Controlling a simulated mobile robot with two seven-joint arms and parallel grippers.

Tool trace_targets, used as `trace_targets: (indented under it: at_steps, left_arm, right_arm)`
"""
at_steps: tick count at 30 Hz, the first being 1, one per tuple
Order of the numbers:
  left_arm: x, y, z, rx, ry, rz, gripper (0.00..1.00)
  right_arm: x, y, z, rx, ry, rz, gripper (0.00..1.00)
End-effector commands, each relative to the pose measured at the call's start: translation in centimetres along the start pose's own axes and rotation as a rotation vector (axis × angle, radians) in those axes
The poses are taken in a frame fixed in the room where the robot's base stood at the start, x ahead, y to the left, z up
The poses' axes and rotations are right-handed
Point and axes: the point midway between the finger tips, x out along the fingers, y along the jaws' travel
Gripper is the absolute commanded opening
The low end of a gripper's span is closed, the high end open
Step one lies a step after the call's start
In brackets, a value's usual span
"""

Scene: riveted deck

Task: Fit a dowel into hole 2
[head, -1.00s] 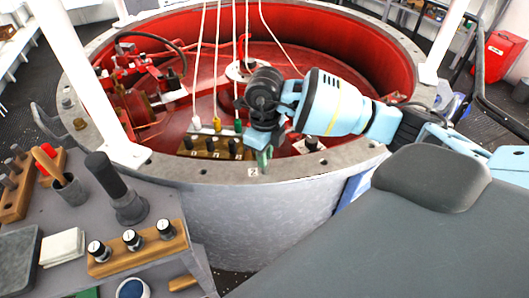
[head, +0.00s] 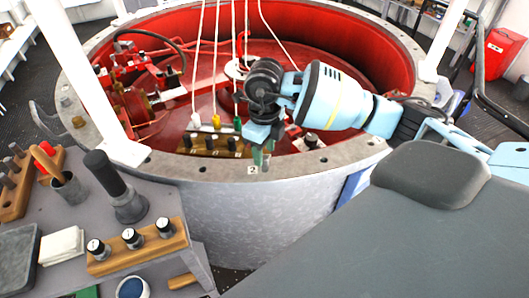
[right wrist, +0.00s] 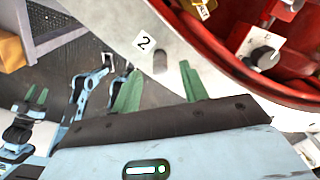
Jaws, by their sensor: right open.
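My right gripper (head: 262,155) hangs over the near rim of the round drum, just above the label 2 (head: 252,170). Its two green fingers are apart in the head view and in the right wrist view (right wrist: 160,88). A short grey dowel (right wrist: 160,63) shows beside the label 2 in the wrist view, on the rim between the fingertips. It appears to stand at hole 2; how deep it sits cannot be told. Hole 2 itself is hidden. My left gripper (right wrist: 36,97) shows small at the left of the wrist view, its green fingers apart.
A wooden rack with dark pegs (head: 14,175) and a block of black knobs (head: 137,247) stand on the grey bench at left. A black-handled tool (head: 115,190) stands behind the block. A white post (head: 90,90) rises from the rim; cords hang inside the red drum.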

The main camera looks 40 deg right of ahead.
Motion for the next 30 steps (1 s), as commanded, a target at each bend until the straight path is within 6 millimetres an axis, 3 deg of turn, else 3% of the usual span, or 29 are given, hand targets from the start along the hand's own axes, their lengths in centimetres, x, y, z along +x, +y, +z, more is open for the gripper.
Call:
trace_targets:
  at_steps: [6,12,30]
  left_arm:
    - [0.0,0.0,-0.4,0.000,0.007,0.000,0.36]
    - [0.0,0.0,-0.4,0.000,0.008,0.000,0.36]
    - [0.1,0.0,-0.1,0.000,0.001,0.000,0.36]
  right_arm:
    - [-3.8,-0.1,0.0,-0.001,-0.003,-0.003,0.44]
    - [-5.8,0.0,0.0,0.000,-0.003,-0.002,0.44]
    - [-6.2,0.0,0.0,-0.001,0.000,-0.001,0.44]
